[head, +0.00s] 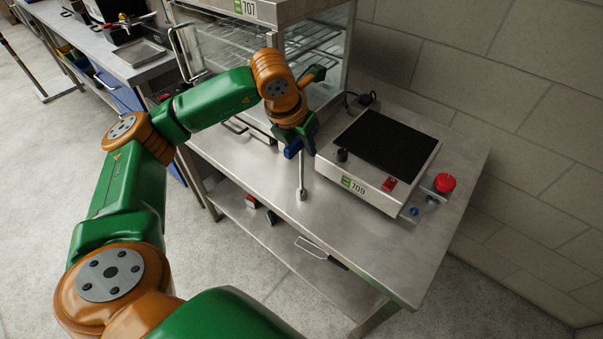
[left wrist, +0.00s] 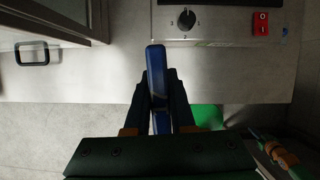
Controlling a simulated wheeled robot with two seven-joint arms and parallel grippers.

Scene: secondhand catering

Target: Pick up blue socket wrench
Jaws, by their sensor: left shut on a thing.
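The blue socket wrench (head: 301,180) hangs in my left gripper (head: 300,148) in the head view. Its silver shaft points down over the front part of the steel table, left of the hot plate; I cannot tell whether its lower end touches the tabletop. In the left wrist view the wrench's blue handle (left wrist: 157,68) lies between the two dark fingers of the left gripper (left wrist: 158,92), which are closed on it. The part of the handle inside the fingers is partly hidden.
The hot plate (head: 355,190) labelled 709 stands right of the wrench, with a red emergency button (head: 444,183) beside it. A glass display cabinet (head: 340,52) stands behind the gripper. The tabletop (head: 255,165) is bare along its front. A lower shelf (head: 285,248) holds a few small items.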

